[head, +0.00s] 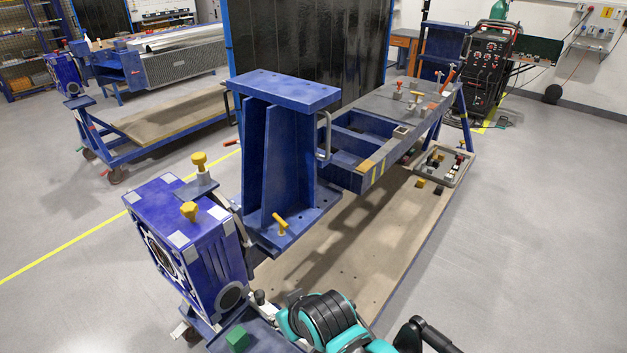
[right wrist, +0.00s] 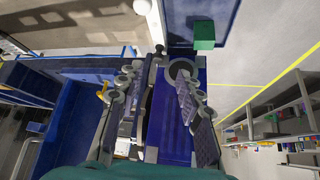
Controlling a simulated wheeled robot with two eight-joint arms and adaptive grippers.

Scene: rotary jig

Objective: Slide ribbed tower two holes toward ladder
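The blue ladder (head: 350,150), a frame with rungs, lies behind and to the right of the tower. My right gripper (right wrist: 168,67) is open and empty, its fingers apart over blue metal. In the head view my teal right arm is at the bottom, its fingers not clearly visible. My left gripper is not in view.
A blue gearbox-like block (head: 185,245) with yellow knobs stands left of the tower. A green block (head: 238,339) sits near my right arm; it also shows in the right wrist view (right wrist: 204,36). A parts tray (head: 462,172) is on the right. Grey floor is clear at far right.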

